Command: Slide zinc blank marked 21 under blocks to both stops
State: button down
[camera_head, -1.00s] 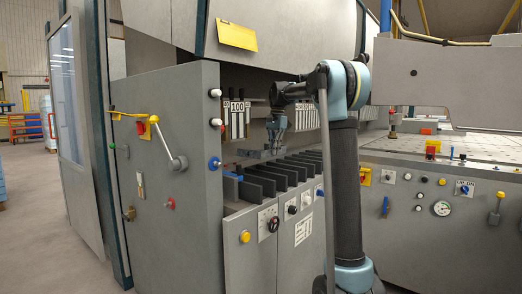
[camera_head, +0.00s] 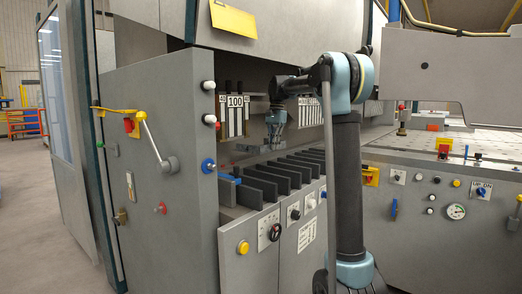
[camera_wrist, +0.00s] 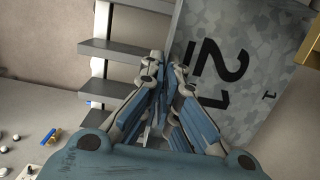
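The zinc blank marked 21 (camera_wrist: 255,65) fills the upper right of the wrist view, a mottled grey sheet with a large black "21". Its left edge runs down to my gripper (camera_wrist: 167,67). The gripper's fingertips are close together at that edge; whether they pinch it is unclear. In the head view my gripper (camera_head: 275,135) points down inside the machine opening, behind the row of dark bars. Flat grey metal shows just below it, too small to identify. I cannot make out the blocks or either stop for certain.
Dark bars (camera_head: 280,178) run along the machine front; grey slats (camera_wrist: 110,48) show left of the blank in the wrist view. A grey side cabinet (camera_head: 150,200) with a lever stands at left. A yellow part (camera_wrist: 311,45) lies at the wrist view's right edge.

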jog(key=s+a, duration=0.1)
jog(key=s, duration=0.2)
jog(key=s+a, duration=0.2)
jog(key=s, duration=0.2)
jog(key=s+a, duration=0.2)
jog(key=s, duration=0.2)
jog(key=shift+s+a+r, duration=0.15)
jog(key=shift+a+r, duration=0.1)
jog(key=shift+r, duration=0.1)
notch_tip(320, 180, down, 8)
jog(key=shift+f, duration=0.4)
dwell(0.4)
jog(key=shift+s+a, duration=0.5)
jog(key=shift+s, duration=0.2)
dwell(1.2)
jog(key=shift+w+a, duration=1)
jog(key=shift+a, duration=0.25)
dwell(2.2)
